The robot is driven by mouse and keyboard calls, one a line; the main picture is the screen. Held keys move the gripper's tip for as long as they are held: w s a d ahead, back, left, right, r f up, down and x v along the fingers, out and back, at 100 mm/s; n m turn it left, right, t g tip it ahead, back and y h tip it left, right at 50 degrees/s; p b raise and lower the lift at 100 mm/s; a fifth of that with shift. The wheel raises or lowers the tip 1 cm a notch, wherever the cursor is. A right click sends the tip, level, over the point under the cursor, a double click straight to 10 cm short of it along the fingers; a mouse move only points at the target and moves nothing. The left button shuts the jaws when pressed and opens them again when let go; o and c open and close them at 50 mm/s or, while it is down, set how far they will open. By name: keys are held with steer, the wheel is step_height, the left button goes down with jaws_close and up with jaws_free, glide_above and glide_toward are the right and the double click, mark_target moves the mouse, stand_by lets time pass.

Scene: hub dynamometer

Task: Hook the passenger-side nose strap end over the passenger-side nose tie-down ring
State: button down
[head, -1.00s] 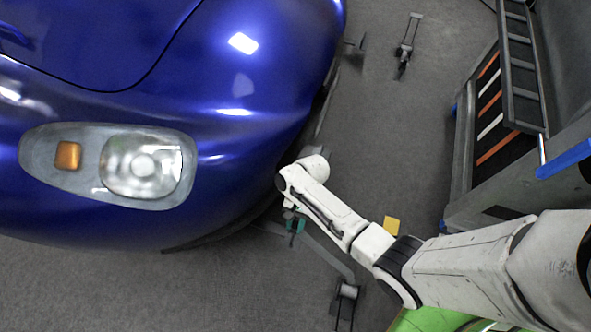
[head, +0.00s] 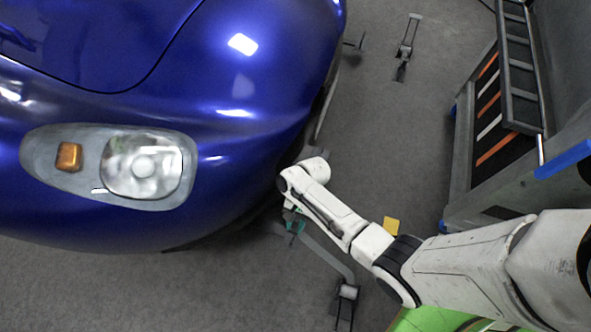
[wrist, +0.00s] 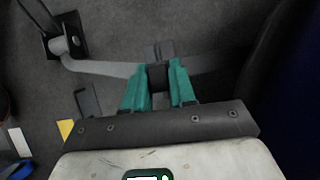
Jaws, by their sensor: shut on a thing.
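My gripper (wrist: 158,88) has teal fingers shut on a dark block, which looks like the strap end (wrist: 158,77). The grey strap (wrist: 100,67) runs from a dark floor anchor (wrist: 68,42) to the fingers; a grey band continues beyond them toward the car. In the head view my gripper (head: 294,227) is low beside the blue car's nose (head: 240,130), mostly hidden by my wrist. The strap (head: 325,256) shows there too, running to the floor anchor (head: 347,292). A grey bracket-like piece (wrist: 163,49) shows just beyond the fingers. I cannot tell whether it is the tie-down ring.
The car body fills the left of the head view and darkens the right edge of the wrist view. A wheeled cart (head: 490,130) stands at the right. A small yellow piece (head: 391,226) is beside my arm. Another floor anchor (head: 405,50) lies at the top. Grey floor between is clear.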

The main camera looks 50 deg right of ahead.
steer(key=shift+f+b, duration=0.9)
steer(key=shift+f, duration=0.5)
steer(key=c, duration=0.8)
jaws_free()
steer(key=shift+c, duration=0.2)
steer(key=p+v, duration=0.5)
steer(key=v, duration=0.5)
steer(key=shift+d+r, duration=0.15)
steer(key=shift+r, duration=0.2)
steer(key=shift+r, duration=0.1)
